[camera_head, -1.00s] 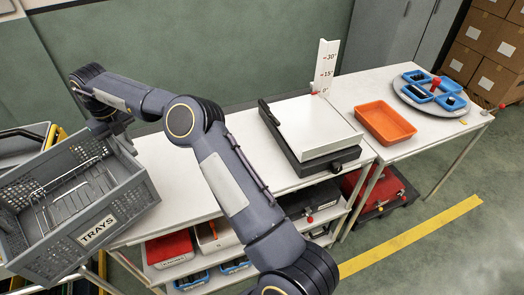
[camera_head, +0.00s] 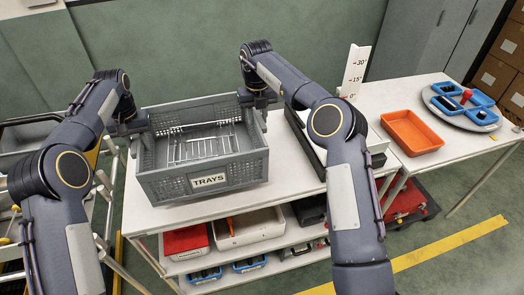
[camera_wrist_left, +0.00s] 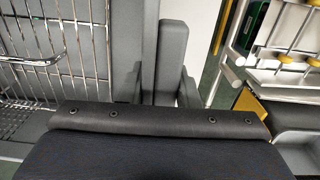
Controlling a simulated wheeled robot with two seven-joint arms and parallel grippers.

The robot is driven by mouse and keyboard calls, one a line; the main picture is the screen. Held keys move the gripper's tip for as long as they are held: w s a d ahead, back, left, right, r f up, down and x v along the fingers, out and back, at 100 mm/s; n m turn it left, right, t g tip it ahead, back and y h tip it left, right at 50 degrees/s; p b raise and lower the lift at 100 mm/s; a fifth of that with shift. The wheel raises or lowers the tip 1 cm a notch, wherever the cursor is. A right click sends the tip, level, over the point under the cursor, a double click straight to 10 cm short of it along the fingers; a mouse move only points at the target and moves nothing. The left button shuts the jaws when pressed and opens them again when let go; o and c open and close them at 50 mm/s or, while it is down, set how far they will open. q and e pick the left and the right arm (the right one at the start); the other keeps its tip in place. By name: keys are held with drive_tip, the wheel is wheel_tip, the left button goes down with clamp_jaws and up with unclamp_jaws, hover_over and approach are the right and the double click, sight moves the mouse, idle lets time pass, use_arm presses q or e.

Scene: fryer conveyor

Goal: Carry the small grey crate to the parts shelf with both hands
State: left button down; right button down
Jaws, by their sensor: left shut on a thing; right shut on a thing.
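The grey crate (camera_head: 245,168) with a "TRAYS" label and a wire rack (camera_head: 202,145) inside is at the left part of the white table in the head view. It looks roughly level. I cannot tell whether its base touches the tabletop. My left gripper (camera_head: 138,126) is shut on its left wall. My right gripper (camera_head: 258,100) is shut on its right wall near the far corner. In the left wrist view, the left gripper's grey finger (camera_wrist_left: 171,60) stands against the crate wall (camera_wrist_left: 127,45), with the rack to its left.
The white table (camera_head: 292,172) has a dark-based scale or plate right of the crate, partly behind my right arm. An upright angle gauge (camera_head: 354,72), an orange tray (camera_head: 412,132) and a round stand with blue bins (camera_head: 462,104) are further right. Red and white boxes (camera_head: 250,227) sit on shelves below.

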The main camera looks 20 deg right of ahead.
idle(0.4)
